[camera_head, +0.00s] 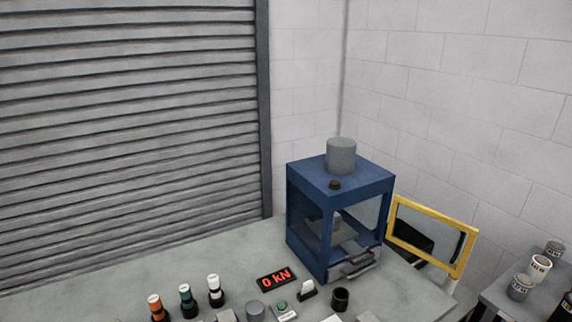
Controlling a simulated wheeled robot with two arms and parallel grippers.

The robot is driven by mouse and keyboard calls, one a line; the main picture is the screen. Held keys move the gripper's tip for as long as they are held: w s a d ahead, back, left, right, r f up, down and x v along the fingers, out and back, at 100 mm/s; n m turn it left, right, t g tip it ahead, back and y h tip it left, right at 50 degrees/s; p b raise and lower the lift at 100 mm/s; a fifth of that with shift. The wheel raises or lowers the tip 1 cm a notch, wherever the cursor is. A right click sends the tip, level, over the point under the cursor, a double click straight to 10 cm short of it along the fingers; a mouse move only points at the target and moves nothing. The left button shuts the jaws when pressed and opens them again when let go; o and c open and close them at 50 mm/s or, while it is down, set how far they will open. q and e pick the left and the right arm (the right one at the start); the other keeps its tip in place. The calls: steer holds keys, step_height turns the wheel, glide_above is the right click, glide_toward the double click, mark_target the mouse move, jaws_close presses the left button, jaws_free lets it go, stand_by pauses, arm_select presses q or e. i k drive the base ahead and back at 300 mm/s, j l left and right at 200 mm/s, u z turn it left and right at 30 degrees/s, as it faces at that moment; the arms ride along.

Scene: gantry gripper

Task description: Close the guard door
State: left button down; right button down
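The guard door (440,216) is a yellow-framed panel with a clear window. It stands open, swung out to the right of the blue press (314,236) on the grey table. The front of the press is uncovered, and grey metal parts (352,258) show inside and at its front opening. Neither of my grippers is in view.
A red "0 kN" display (276,279), a green-button box (284,310), a black cup (340,299) and several capped bottles (186,300) stand along the table's front. A side table (548,295) at right holds several labelled cans. A dark object shows behind the door's window.

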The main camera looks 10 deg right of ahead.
mark_target(465, 228)
steer(key=i+l, duration=0.1)
steer(key=l, duration=0.25)
steer(key=i+l, duration=0.1)
steer(key=l, duration=0.25)
steer(key=i+l, duration=0.1)
steer(key=l, duration=0.25)
steer(key=i+l, duration=0.1)
steer(key=l, duration=0.25)
